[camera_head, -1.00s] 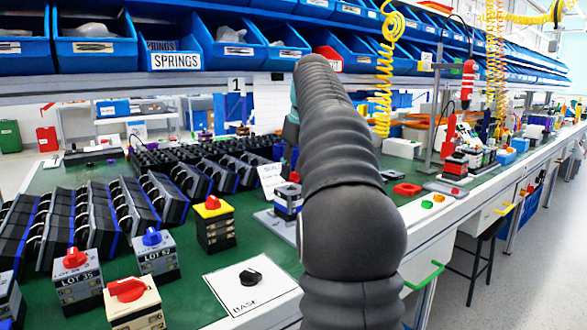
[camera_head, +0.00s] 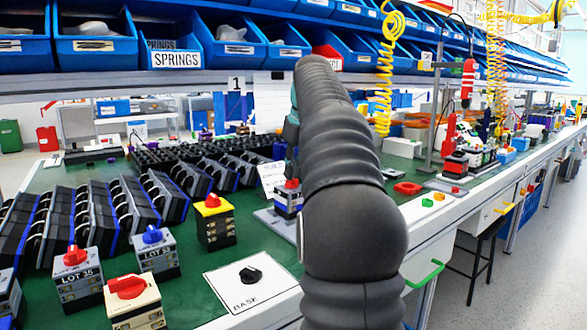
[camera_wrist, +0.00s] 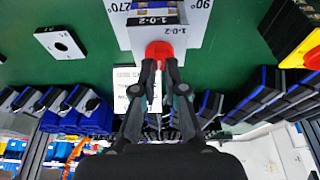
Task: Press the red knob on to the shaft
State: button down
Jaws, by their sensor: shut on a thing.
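My gripper (camera_wrist: 160,64) is shut on the red knob (camera_wrist: 159,50) in the wrist view, one finger on each side. The knob is at the front edge of a grey plate marked 1-0-2 on the switch body (camera_wrist: 190,32). The knob hides the shaft, so I cannot tell how far down it sits. In the head view the red knob (camera_head: 291,184) shows at the top of the grey and blue switch (camera_head: 287,203), left of my dark arm. My gripper is hidden there.
A yellow switch with a red knob (camera_head: 213,220) stands to the left. Several other knobbed switches and a white BASE card (camera_head: 235,297) with a black knob are nearer. Rows of black modules (camera_head: 100,215) fill the left. A white card (camera_head: 272,179) stands behind the switch.

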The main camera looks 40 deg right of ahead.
jog(key=c, duration=1.2)
grip_release()
jog(key=shift+d+f, duration=0.1)
jog(key=shift+f, duration=0.2)
jog(key=shift+o, duration=0.2)
jog(key=shift+r, duration=0.1)
jog(key=v, duration=0.7)
jog(key=shift+r, duration=0.2)
jog(key=shift+s, duration=0.15)
